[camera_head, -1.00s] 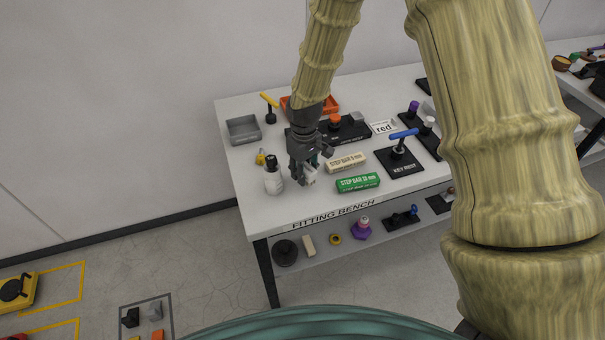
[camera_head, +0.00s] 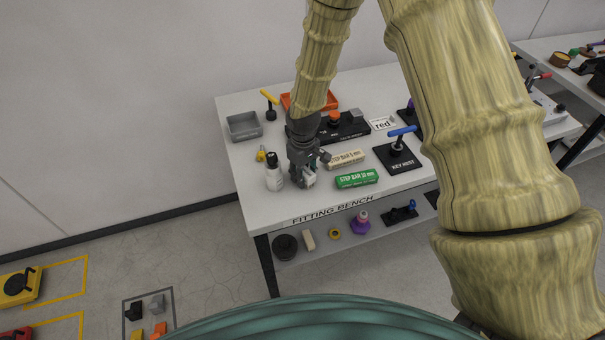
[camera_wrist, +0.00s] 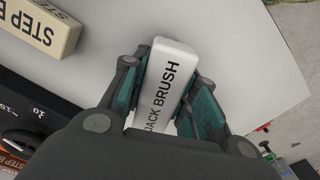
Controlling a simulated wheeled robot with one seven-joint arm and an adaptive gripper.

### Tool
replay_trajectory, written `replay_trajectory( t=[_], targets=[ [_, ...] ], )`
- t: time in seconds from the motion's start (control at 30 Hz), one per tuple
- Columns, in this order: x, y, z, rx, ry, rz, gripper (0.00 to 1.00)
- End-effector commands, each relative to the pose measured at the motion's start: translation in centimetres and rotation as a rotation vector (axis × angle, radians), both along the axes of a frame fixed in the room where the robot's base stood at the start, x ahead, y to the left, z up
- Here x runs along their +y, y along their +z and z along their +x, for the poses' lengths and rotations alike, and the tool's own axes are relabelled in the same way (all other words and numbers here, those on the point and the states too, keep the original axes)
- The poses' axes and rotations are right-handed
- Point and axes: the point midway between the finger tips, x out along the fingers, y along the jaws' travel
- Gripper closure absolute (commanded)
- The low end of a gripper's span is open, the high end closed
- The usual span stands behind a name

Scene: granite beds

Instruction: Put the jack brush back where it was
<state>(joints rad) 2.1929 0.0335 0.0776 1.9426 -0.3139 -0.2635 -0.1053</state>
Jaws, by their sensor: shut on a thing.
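The jack brush (camera_wrist: 167,76) is a white block with its name in black letters, seen in the wrist view. My gripper (camera_wrist: 170,92) is shut on it, with the teal pads on either side. In the head view my gripper (camera_head: 307,177) is over the front left part of the fitting bench (camera_head: 250,205), between a white bottle and the step bars. A little of the white jack brush (camera_head: 310,181) shows between the fingers. I cannot tell whether it touches the bench top.
The white bottle (camera_head: 273,178) stands close left of my gripper. The cream step bar (camera_head: 347,159) and green step bar (camera_head: 357,178) lie close right. The key rest (camera_head: 398,160) is further right, a grey tray (camera_head: 243,127) at back left. The front left corner is clear.

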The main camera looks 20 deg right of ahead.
Motion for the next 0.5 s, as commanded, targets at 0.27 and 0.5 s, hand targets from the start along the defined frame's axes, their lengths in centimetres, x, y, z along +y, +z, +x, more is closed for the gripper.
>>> replay_trajectory(
  t=[0.27, 0.5],
  targets=[
    [0.00, -0.10, 0.00, 0.000, 0.000, 0.000, 0.50],
    [0.00, 0.09, 0.01, 0.000, 0.000, 0.000, 0.50]
  ],
)
